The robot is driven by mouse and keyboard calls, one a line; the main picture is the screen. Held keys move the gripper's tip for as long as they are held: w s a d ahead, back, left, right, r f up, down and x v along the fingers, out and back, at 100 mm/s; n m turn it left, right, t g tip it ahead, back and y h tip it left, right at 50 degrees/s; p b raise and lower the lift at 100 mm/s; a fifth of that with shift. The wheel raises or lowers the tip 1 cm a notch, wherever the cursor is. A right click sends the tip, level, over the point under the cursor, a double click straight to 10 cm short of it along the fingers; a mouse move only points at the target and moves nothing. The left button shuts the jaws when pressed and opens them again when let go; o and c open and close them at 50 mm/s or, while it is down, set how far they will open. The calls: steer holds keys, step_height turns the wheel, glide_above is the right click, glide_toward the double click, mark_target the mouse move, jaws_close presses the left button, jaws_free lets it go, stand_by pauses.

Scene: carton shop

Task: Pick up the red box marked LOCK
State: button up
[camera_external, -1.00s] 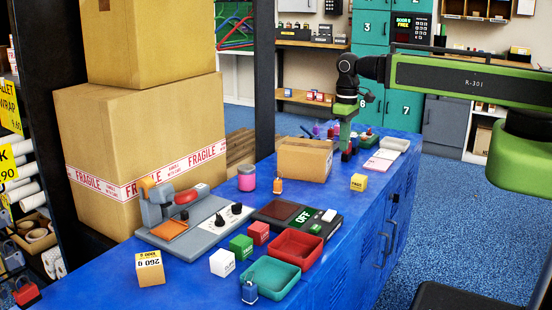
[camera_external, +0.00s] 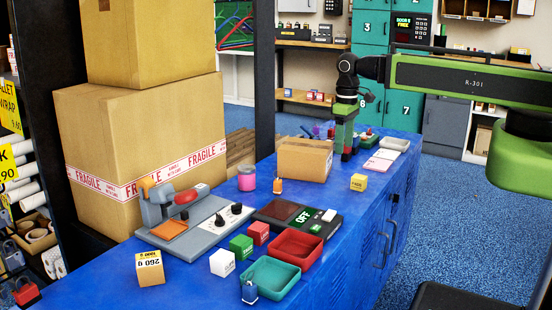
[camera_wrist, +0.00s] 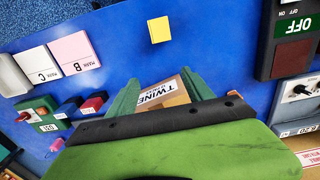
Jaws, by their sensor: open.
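White card C (camera_wrist: 37,65) and pink card B (camera_wrist: 73,54) lie beyond. A yellow box (camera_external: 358,182) and red tray (camera_external: 296,247) are on the counter.

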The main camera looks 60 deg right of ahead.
steer(key=w+n, duration=0.2)
steer(key=w+a+n, duration=0.1)
steer(key=n, duration=0.1)
steer(key=w+n, duration=0.2)
steer(key=shift+w+a+r+p, duration=0.3)
steer(key=shift+a, duration=0.05)
steer(key=w+a+n, duration=0.3)
steer(key=a, duration=0.1)
step_height(320, 180, up, 6)
steer(key=n+p, duration=0.6)
steer(key=n, duration=0.3)
glide_above(255, 227)
step_height(255, 227, down, 12)
steer(key=b, duration=1.2)
steer(key=shift+f, duration=0.15)
